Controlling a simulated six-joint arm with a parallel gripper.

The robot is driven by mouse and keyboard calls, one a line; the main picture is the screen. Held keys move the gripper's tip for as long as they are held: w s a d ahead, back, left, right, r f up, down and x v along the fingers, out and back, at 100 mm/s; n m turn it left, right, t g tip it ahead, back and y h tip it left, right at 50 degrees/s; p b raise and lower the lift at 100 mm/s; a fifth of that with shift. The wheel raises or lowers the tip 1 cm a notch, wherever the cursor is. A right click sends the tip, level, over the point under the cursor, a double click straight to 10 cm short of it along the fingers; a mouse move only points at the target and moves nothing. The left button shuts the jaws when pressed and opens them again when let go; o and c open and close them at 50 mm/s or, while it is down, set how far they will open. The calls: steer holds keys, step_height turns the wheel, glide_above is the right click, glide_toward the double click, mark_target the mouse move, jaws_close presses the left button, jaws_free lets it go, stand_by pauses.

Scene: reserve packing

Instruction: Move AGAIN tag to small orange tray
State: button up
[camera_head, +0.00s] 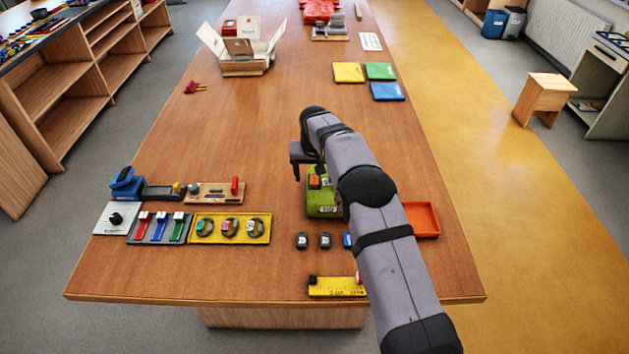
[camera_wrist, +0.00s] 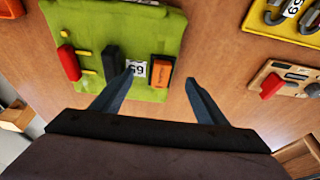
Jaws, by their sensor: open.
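A small orange tray (camera_head: 422,219) lies to the right of my arm and is partly covered by it. No tag can be read as AGAIN. An orange piece with a black base (camera_wrist: 162,71) sits on a green mat (camera_wrist: 58,22), with tiny lettering I cannot make out. It also shows in the head view (camera_head: 314,182) on the green mat (camera_head: 318,198), partly hidden by my arm. My gripper (camera_wrist: 160,78) is open and empty, its fingers spread either side of the orange piece in the picture, apparently above it. In the head view my gripper (camera_head: 297,166) hangs over the mat's far edge.
The mat also holds a red piece (camera_wrist: 69,63) and a black piece (camera_wrist: 113,64). Small dark pieces (camera_head: 302,240) lie in front of the mat, with a yellow strip (camera_head: 336,286) nearer. A yellow tray (camera_head: 200,238) stands left.

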mark_target(314, 178)
steer(key=shift+r, duration=0.3)
stand_by(0.5)
steer(key=c, duration=1.7)
steer(key=shift+r+p, duration=0.1)
steer(key=shift+p, duration=0.2)
steer(key=shift+r+p, duration=2.5)
steer(key=shift+r, duration=0.95)
